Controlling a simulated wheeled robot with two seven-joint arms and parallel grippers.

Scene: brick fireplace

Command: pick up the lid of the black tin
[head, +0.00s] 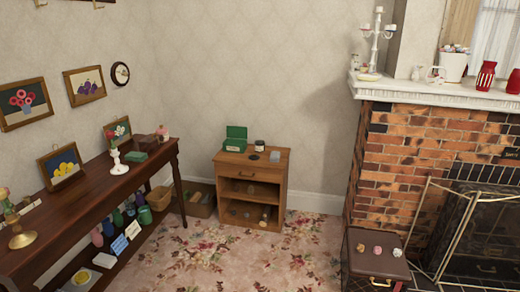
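A small wooden cabinet (228,161) stands against the back wall, some distance off. On its top is a small dark jar or tin (260,146) with a pale band; it looks upright. A flat dark round piece (254,156) lies just in front of it; I cannot tell whether this is a lid. The tin's own top is too small to make out, so I cannot tell whether a lid sits on it. Neither of my grippers is in view.
A green box (236,143) and a grey item (275,156) share the cabinet top. A long dark table (75,213) runs along the left. A brown case (376,266) stands by the brick fireplace (420,150). Floral carpet (285,255) is clear before the cabinet.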

